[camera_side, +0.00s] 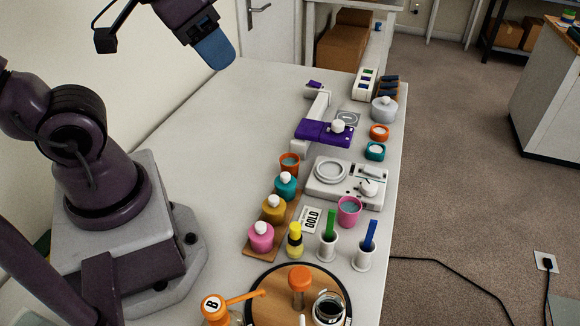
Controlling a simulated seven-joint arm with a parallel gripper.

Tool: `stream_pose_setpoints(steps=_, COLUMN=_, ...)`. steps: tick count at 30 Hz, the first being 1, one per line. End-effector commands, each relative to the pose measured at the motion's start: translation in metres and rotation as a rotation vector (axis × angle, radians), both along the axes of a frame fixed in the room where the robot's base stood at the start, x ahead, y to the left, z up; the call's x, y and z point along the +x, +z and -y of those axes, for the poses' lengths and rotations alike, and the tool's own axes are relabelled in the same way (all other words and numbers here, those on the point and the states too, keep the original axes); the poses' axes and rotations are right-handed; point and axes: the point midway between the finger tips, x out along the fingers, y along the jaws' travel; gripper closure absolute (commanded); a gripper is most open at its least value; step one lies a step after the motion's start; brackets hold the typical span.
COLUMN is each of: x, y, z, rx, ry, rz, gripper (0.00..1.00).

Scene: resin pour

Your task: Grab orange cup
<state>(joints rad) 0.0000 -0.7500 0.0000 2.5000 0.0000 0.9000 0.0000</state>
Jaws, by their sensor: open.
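An orange cup (290,163) stands upright at the far end of a row of bottles, next to a teal bottle (286,186). Something bluish shows inside its rim. My gripper (216,52) is at the top of the view, high above the table and well to the upper left of the cup. It is open and holds nothing visible; one blue finger shows and the other is hidden behind it.
Yellow (274,209) and pink (261,236) bottles stand on a wooden tray. A white scale (335,181) and a pink cup (349,211) stand to the right. A purple device (324,133) stands behind. The table's left-rear area (230,115) is clear.

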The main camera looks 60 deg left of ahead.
Motion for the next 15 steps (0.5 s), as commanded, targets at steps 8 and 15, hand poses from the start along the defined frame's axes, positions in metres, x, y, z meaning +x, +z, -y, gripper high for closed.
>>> stream_pose_setpoints(steps=8, x=0.0, y=0.0, z=0.0, rx=0.0, ry=0.0, rz=0.0, gripper=0.4)
stream_pose_setpoints(steps=15, x=0.0013, y=-0.0043, z=-0.0009, rx=0.0, ry=0.004, rz=-0.022, gripper=0.4)
